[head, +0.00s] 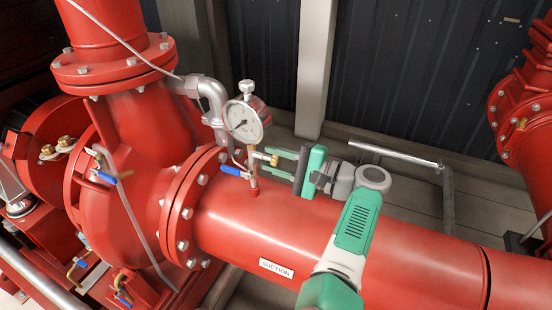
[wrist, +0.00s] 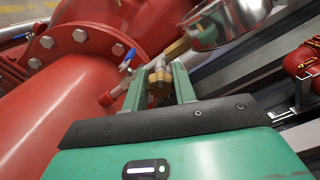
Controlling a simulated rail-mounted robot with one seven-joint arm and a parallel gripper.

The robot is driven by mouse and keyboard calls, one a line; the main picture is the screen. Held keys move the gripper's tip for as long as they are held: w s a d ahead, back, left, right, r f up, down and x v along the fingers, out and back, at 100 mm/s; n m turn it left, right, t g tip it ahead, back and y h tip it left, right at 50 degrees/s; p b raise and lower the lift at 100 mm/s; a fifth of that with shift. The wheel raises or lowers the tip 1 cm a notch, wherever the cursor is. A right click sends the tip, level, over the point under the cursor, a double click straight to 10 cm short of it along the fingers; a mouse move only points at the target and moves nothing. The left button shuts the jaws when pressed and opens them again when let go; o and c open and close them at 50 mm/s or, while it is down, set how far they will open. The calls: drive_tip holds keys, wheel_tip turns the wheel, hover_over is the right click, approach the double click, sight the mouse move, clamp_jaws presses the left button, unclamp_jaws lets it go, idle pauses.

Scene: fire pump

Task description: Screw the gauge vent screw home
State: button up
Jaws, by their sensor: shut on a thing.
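The round white-faced pressure gauge (head: 243,120) stands on a stem above the red suction pipe (head: 330,229). In the wrist view its silver casing (wrist: 228,22) shows at the top. The small brass gauge vent screw (head: 272,160) sticks out sideways below the gauge. My gripper (head: 276,158) comes from the right, its green fingers on either side of the vent screw and shut on it. In the wrist view, the brass screw end (wrist: 159,78) sits between the fingertips. The screw's thread and seat are hidden, so how deep it sits cannot be told.
A blue-handled valve (head: 234,170) lies just left of the gauge stem. A bolted flange (head: 183,212) and the pump casing are farther left. A grey handrail (head: 400,154) stands behind my gripper. The space above the pipe at right is free.

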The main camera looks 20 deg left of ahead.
drive_tip(key=m, duration=0.5)
drive_tip(key=shift+w+m, duration=0.1)
drive_tip(key=shift+m, duration=2.7)
drive_tip(key=o, duration=1)
drive_tip(key=d+b, duration=0.1)
drive_tip(key=d, duration=0.7)
